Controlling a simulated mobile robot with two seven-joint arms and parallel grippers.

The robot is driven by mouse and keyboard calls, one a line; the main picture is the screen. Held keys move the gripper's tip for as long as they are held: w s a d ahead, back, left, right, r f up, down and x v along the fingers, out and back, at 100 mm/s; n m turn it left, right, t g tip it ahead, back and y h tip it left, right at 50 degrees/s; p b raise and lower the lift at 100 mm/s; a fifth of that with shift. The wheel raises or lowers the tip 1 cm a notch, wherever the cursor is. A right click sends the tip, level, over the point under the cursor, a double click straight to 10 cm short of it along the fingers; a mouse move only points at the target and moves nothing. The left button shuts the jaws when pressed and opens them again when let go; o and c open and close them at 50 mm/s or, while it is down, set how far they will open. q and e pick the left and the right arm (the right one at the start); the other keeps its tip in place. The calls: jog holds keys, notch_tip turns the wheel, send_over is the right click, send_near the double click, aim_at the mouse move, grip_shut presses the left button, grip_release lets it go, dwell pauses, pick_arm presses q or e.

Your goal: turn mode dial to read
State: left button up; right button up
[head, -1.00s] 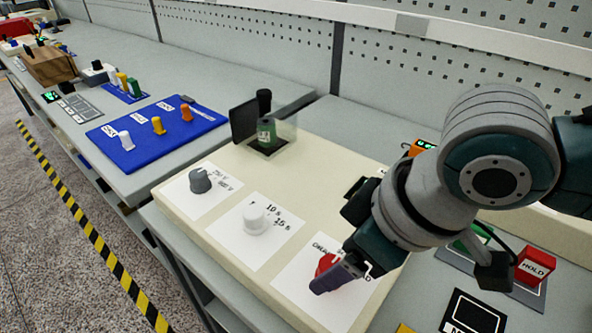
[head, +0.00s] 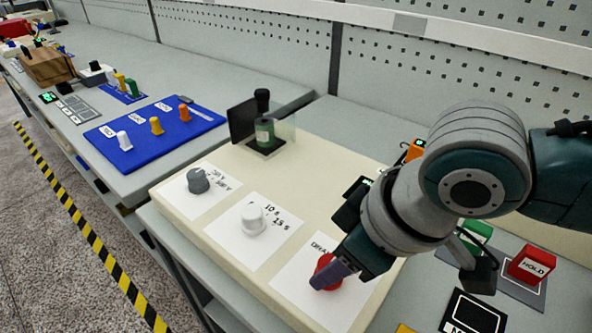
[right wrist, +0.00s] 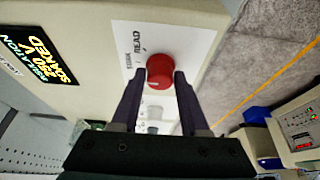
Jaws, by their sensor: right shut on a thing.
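The mode dial is a red round knob (head: 323,268) on a white label card at the near end of the cream panel (head: 330,165). My right gripper (head: 328,276) is at the knob, its purple fingers partly covering it. In the right wrist view, the red knob (right wrist: 160,68) sits between the tips of the two fingers of my right gripper (right wrist: 160,77), which are shut on it. I cannot tell where the dial points. My left gripper is out of view.
A white knob (head: 253,219) and a grey knob (head: 198,181) stand on cards farther along the panel. A green bottle (head: 264,132) stands in a recess behind. A red HOLD button (head: 531,266) is at right. An INSULATION display (right wrist: 38,52) shows in the wrist view.

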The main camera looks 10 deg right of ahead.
grip_shut()
